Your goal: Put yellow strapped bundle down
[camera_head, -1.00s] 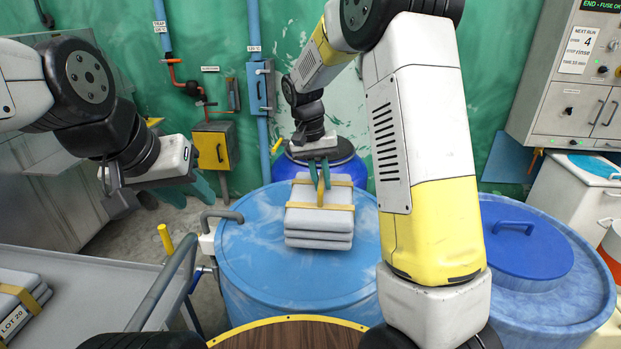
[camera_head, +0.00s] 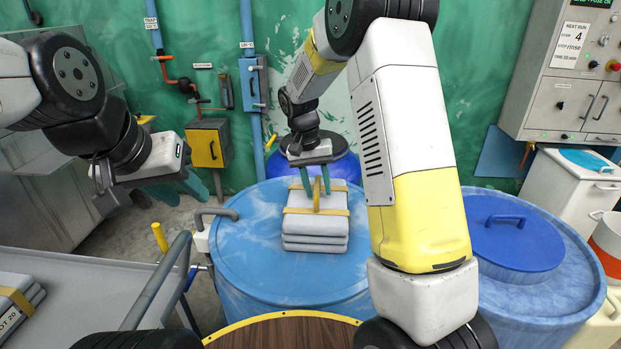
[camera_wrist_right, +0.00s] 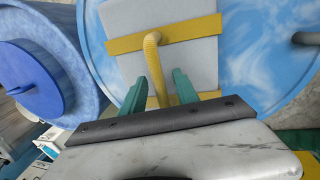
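The yellow strapped bundle (camera_head: 316,230), a stack of grey slabs with yellow straps and an upright yellow loop handle, lies flat on the blue drum's lid (camera_head: 250,262). My right gripper (camera_head: 317,180) is just above it with green fingers apart, one on each side of the handle. In the right wrist view the handle (camera_wrist_right: 155,65) stands between the fingers (camera_wrist_right: 157,92), with gaps on both sides. My left gripper (camera_head: 190,184) hangs at the left, away from the bundle; its finger gap is not clear.
A second strapped bundle (camera_head: 18,300) lies on the grey cart (camera_head: 90,290) at lower left. A blue-lidded drum (camera_head: 515,240) stands to the right, and another drum (camera_head: 345,168) behind. A curved grey pipe (camera_head: 215,212) borders the lid's left side.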

